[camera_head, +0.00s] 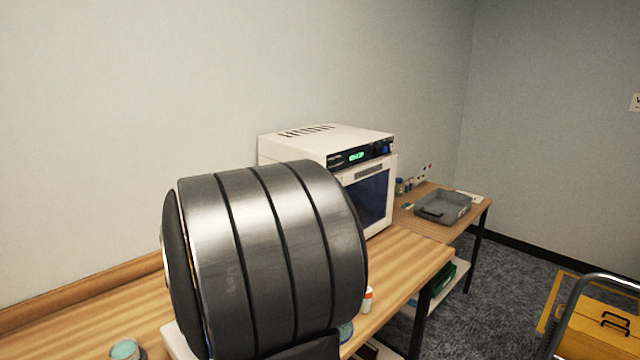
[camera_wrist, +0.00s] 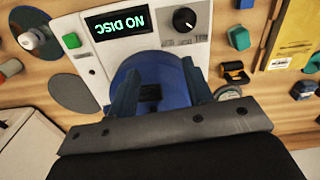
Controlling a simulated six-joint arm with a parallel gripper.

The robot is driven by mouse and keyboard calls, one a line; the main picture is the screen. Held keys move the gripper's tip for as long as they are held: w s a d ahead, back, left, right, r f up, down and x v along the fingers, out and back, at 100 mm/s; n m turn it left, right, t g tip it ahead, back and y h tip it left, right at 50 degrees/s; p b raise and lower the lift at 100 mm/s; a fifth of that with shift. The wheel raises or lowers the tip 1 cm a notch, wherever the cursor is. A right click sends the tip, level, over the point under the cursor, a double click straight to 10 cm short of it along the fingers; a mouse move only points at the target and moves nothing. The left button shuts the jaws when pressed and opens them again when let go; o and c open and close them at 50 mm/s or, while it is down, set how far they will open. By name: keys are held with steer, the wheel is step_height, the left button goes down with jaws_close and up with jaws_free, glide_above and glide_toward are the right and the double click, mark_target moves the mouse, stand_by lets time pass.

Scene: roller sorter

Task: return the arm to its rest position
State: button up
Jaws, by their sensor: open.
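My gripper (camera_wrist: 160,66) shows in the wrist view with its two dark fingers apart and nothing held between them. It is over a white device (camera_wrist: 143,46) whose display reads "NO DISC". A round blue part (camera_wrist: 150,75) of the device lies behind and between the fingers. I cannot tell how far the fingers are from it. My gripper does not show in the head view. There, a large banded metallic cylinder (camera_head: 270,260) fills the front; I cannot tell whether it is part of my arm.
A cream oven-like machine (camera_head: 325,142) stands behind the cylinder on the wooden bench (camera_head: 410,255). A grey tray (camera_head: 443,206) is on the farther table. A yellow cart (camera_head: 600,325) stands at lower right. Several small coloured items and a yellow packet (camera_wrist: 291,35) surround the device.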

steer(key=w+d+m, duration=0.1)
steer(key=w+d, duration=0.1)
steer(key=w+d+m, duration=0.2)
steer(key=w, duration=0.1)
steer(key=w+d+f+m, duration=0.1)
steer(key=w+d+m, duration=0.1)
steer(key=shift+w+d, duration=0.35)
steer(key=w+d+f+m, duration=0.1)
steer(key=d+f, duration=0.1)
steer(key=d, duration=0.1)
steer(key=w+d+f+m, duration=0.2)
steer(key=d+f, duration=0.1)
steer(key=d, duration=0.1)
steer(key=w+d+f+m, duration=0.2)
steer(key=d+f, duration=0.1)
steer(key=d, duration=0.1)
steer(key=shift+f, duration=0.25)
steer(key=shift+d+f, duration=0.4)
steer(key=shift+f, duration=0.25)
